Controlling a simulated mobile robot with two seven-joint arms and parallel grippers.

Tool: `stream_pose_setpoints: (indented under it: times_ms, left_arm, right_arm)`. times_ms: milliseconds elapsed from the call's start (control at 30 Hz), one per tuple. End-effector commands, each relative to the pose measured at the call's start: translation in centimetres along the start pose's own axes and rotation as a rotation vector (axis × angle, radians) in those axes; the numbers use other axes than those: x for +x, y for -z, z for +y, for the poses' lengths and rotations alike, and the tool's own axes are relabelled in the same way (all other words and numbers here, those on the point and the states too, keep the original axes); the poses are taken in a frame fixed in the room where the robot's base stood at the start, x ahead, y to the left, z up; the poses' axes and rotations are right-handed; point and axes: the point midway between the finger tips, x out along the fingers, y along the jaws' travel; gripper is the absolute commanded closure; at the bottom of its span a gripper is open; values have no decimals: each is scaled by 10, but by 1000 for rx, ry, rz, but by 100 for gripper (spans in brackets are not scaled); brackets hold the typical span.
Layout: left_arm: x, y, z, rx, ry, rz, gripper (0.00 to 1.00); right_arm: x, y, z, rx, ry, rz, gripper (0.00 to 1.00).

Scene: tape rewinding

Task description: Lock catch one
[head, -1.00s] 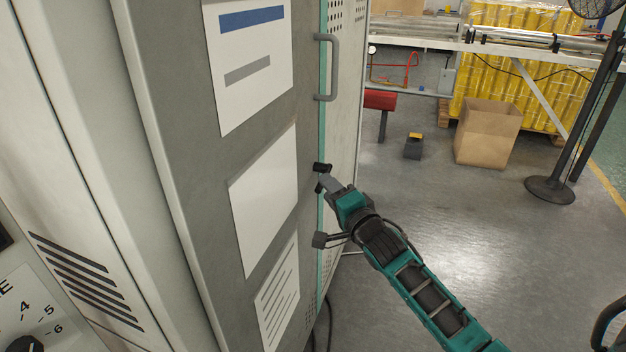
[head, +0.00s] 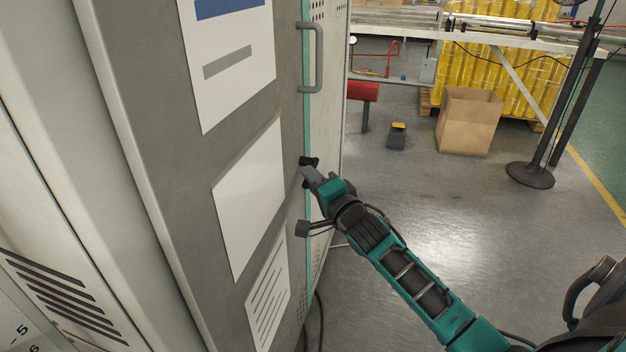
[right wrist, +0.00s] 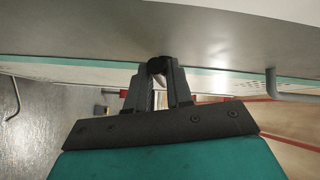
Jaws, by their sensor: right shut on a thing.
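The cabinet door (head: 165,140) is grey with a teal edge and stands at the left in the head view. A small black catch knob (head: 308,162) sits on that edge below the handle; the knob also shows in the right wrist view (right wrist: 156,66). My right gripper (head: 309,170) reaches in from the lower right and is shut on the knob. In the right wrist view its two fingers (right wrist: 158,75) close around the knob, against the door edge. A second dark catch (head: 302,229) sits lower on the edge, close to my right wrist. My left gripper is out of view.
A grey door handle (head: 316,58) stands out from the edge above the knob. White and printed sheets (head: 250,195) are on the door. A cardboard box (head: 468,122) and a fan stand (head: 530,174) are farther back.

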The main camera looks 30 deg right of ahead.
Motion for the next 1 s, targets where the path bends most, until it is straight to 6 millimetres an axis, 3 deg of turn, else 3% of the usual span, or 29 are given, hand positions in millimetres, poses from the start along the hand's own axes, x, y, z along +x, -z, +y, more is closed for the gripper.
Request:
stream_pose_setpoints:
  times_ms: [667, 1000]
  left_arm:
    - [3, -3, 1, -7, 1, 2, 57]
    - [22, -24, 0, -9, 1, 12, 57]
  right_arm:
    - [0, 0, 2, -13, 13, 5, 100]
    - [2, -2, 17, -143, 136, 44, 100]
